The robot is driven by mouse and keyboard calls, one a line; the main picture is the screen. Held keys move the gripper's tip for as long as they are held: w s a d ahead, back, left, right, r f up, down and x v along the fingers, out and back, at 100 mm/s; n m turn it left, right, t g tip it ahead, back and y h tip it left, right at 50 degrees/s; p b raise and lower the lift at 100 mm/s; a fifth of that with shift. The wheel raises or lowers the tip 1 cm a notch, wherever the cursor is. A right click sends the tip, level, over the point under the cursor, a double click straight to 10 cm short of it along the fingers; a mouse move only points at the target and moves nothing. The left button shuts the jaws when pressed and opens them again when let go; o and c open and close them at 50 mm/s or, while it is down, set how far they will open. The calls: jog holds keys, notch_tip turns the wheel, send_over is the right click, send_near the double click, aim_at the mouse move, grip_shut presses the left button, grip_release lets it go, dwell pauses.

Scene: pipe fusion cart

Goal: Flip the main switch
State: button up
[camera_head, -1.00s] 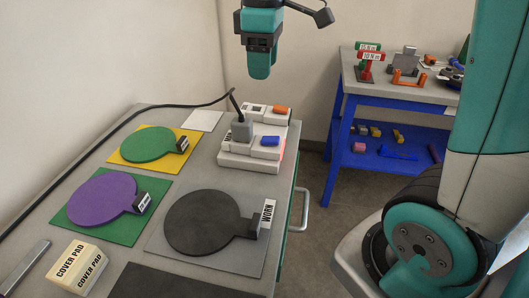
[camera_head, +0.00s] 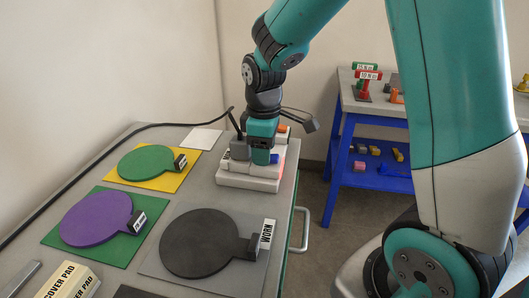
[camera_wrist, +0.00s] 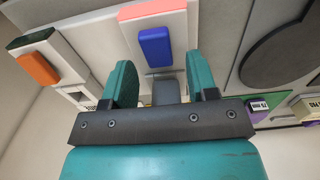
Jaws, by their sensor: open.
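A white switch box (camera_head: 247,183) stands at the far right end of the grey cart top. It bears a blue rocker (camera_head: 275,158) and, farther back, an orange rocker (camera_head: 282,128). My gripper (camera_head: 262,156) points down over the box, close to the blue rocker. In the wrist view, my gripper (camera_wrist: 161,76) has its two teal fingers apart, with the blue rocker (camera_wrist: 155,46) just beyond the gap and the orange rocker (camera_wrist: 38,68) off to the left. A grey block, perhaps the plug (camera_head: 239,149), shows between the fingers. I cannot read which rocker is the main switch.
Left of the box lie green (camera_head: 146,162), purple (camera_head: 96,219) and dark grey (camera_head: 203,243) discs on mats. A black cable (camera_head: 90,160) runs along the wall to the box. A blue-framed table (camera_head: 335,148) stands at the back right. A handle (camera_head: 301,230) sticks out from the cart side.

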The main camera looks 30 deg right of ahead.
jog(key=shift+f, duration=0.55)
jog(key=c, duration=0.9)
jog(key=shift+s+d+t+y+b, duration=0.2)
jog(key=shift+d+t+y+b, duration=0.1)
jog(key=shift+t+y+b, duration=0.6)
jog(key=shift+r+t+y+b, duration=0.2)
jog(key=shift+t+y+b, duration=0.2)
jog(key=o, duration=0.9)
jog(key=shift+r, duration=0.1)
